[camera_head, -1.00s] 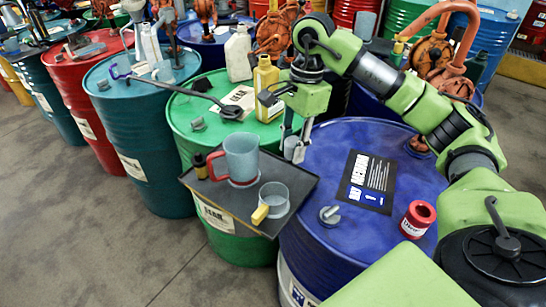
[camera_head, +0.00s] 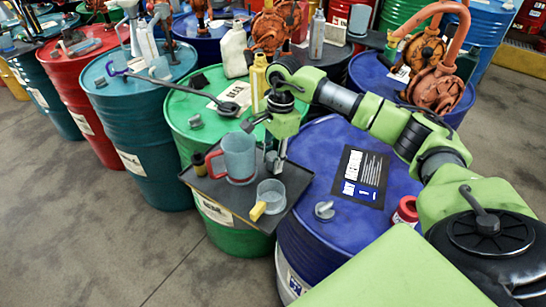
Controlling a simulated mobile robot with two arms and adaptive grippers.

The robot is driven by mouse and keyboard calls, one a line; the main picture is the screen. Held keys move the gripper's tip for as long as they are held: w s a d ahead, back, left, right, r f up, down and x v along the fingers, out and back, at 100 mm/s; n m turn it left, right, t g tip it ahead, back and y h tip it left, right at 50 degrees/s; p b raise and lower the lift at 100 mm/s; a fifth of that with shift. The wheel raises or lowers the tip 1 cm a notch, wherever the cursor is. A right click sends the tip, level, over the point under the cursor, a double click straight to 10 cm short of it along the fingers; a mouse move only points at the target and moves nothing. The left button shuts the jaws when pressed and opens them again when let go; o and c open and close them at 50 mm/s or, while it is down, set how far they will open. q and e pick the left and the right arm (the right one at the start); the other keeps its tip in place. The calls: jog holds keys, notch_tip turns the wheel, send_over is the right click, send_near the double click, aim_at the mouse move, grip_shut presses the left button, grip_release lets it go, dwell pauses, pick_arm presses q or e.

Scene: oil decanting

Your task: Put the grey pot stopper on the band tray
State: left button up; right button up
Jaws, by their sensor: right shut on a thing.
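My right gripper (camera_head: 275,164) points down over the dark flat tray (camera_head: 216,190), close behind the mug and the cup. It is shut on a small grey piece (camera_head: 271,157), which appears to be the grey pot stopper. The fingers partly hide it, and I cannot tell whether it touches the tray. The tray lies across the green and blue drums and holds a grey-blue mug (camera_head: 239,156) with a red handle, a clear grey cup (camera_head: 271,193) with a yellow handle, and a small dark bottle (camera_head: 199,165). My left gripper is not in view.
A grey bung (camera_head: 325,210), a dark label sheet (camera_head: 361,177) and a red can (camera_head: 405,211) are on the blue drum (camera_head: 315,163). The tray's left front is fairly clear.

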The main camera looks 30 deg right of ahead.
jog(key=shift+f, duration=0.1)
jog(key=o, duration=1)
jog(key=r+b, duration=0.1)
jog(key=r, duration=0.2)
jog(key=d+r+b, duration=0.1)
jog(key=r, duration=0.3)
jog(key=r+b, duration=0.1)
jog(key=r, duration=0.3)
jog(key=shift+d+r, duration=0.25)
jog(key=shift+r, duration=0.35)
